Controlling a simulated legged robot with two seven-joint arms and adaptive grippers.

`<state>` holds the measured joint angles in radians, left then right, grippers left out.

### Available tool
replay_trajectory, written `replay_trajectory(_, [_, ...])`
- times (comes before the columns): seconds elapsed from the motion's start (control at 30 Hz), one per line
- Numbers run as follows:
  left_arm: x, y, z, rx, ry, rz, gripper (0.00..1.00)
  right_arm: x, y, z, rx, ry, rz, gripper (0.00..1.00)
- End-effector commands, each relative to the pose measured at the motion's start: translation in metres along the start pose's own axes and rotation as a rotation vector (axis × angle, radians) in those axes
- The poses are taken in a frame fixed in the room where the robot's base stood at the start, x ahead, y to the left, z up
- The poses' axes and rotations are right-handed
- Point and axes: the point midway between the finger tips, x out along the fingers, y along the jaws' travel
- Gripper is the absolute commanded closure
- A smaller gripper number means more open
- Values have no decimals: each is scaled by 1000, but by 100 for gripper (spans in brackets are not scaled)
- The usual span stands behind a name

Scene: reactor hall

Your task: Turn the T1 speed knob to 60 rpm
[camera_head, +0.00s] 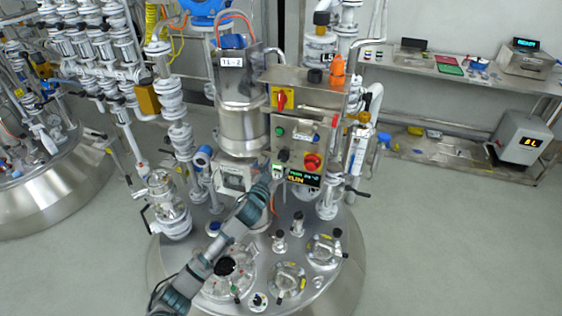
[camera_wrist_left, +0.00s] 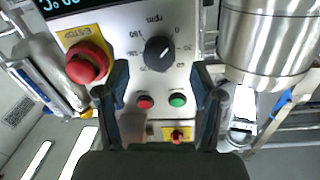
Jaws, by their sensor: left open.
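The T1 speed knob is a round black knob (camera_wrist_left: 159,53) on the steel control panel, shown upside down in the left wrist view. Printed numbers ring it; its pointer is too small to read surely. In the head view the knob (camera_head: 283,156) sits left of the red emergency stop (camera_head: 312,162). My left gripper (camera_wrist_left: 160,80) is open, its two dark fingers spread left and right of the knob's dial, not touching the knob. In the head view the left gripper (camera_head: 271,180) is just below the panel's lower left corner. My right gripper is not in view.
In the wrist view, the emergency stop (camera_wrist_left: 88,63) is close to the left finger. Red (camera_wrist_left: 145,102) and green (camera_wrist_left: 178,100) buttons lie between the fingers. A steel vessel (camera_wrist_left: 265,40) stands right of the panel.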

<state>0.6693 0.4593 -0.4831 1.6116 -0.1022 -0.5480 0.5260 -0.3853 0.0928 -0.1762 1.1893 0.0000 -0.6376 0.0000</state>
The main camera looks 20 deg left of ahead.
Motion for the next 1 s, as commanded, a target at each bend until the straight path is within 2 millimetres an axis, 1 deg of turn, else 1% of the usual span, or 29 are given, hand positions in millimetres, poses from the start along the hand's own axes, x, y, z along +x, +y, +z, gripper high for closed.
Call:
replay_trajectory(0.03, [10,0,0,0,-1,0,33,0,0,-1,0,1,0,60])
replay_trajectory(0.1, [20,0,0,0,0,0,33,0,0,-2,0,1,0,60])
replay_trajectory(0.23, [34,1,0,-1,1,1,33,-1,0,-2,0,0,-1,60])
replay_trajectory(0.4, [40,0,0,0,-1,0,33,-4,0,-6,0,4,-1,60])
replay_trajectory(0.63, [40,0,0,0,0,0,33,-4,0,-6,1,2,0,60])
replay_trajectory(0.67, [40,0,0,0,0,0,41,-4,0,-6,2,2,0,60])
replay_trajectory(0.7, [40,0,0,0,0,0,51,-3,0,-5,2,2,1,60])
replay_trajectory(0.77, [40,0,0,0,0,0,66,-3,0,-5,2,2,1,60])
replay_trajectory(0.8, [40,0,0,0,0,0,76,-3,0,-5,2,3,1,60])
replay_trajectory(0.87, [40,0,0,0,0,0,91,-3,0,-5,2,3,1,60])
replay_trajectory(0.9, [40,0,0,0,0,0,93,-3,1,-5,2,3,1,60])
replay_trajectory(1.0, [40,0,0,1,-1,0,93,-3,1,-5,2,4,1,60])
